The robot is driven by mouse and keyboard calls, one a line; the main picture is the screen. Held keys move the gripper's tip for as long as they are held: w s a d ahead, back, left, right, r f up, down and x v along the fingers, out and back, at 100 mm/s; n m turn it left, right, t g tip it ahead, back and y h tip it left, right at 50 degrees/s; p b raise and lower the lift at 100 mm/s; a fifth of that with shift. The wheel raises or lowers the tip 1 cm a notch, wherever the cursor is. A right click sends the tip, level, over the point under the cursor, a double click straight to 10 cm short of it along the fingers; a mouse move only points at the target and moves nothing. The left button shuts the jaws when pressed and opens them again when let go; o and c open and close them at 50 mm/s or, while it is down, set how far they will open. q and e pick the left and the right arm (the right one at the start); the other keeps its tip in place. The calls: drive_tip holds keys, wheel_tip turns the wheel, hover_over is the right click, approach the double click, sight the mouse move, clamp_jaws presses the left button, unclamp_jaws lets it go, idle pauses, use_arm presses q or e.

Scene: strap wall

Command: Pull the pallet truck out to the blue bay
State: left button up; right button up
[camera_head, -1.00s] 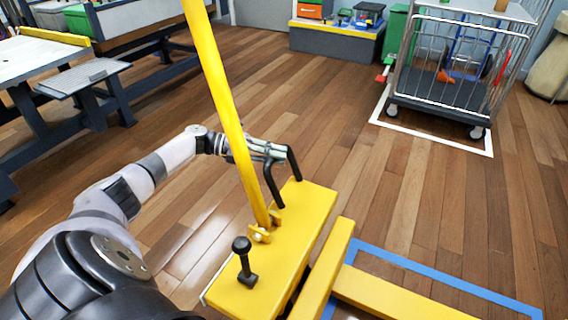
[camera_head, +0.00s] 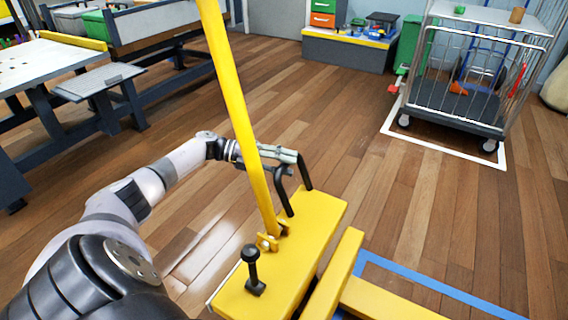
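The yellow pallet truck stands at the bottom centre, its body (camera_head: 300,255) and part of its forks (camera_head: 385,300) in view. Its long yellow handle (camera_head: 237,105) rises tilted to the upper left and leaves the top of the picture. A black knob lever (camera_head: 252,270) stands on the body. Blue floor tape (camera_head: 440,285) of the bay runs beside the forks at the lower right; the rest is cut off. My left gripper (camera_head: 300,202) is just beyond the handle's lower part, its black fingers apart with nothing seen between them. My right gripper is out of view.
A wire cage trolley (camera_head: 455,110) stands in a white floor outline (camera_head: 440,148) at the upper right. A grey bench (camera_head: 345,52) stands at the back, and tables (camera_head: 50,62) stand at the left. The wooden floor between is clear.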

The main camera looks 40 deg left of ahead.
use_arm(q)
drive_tip(key=v, duration=1.2)
idle(0.3)
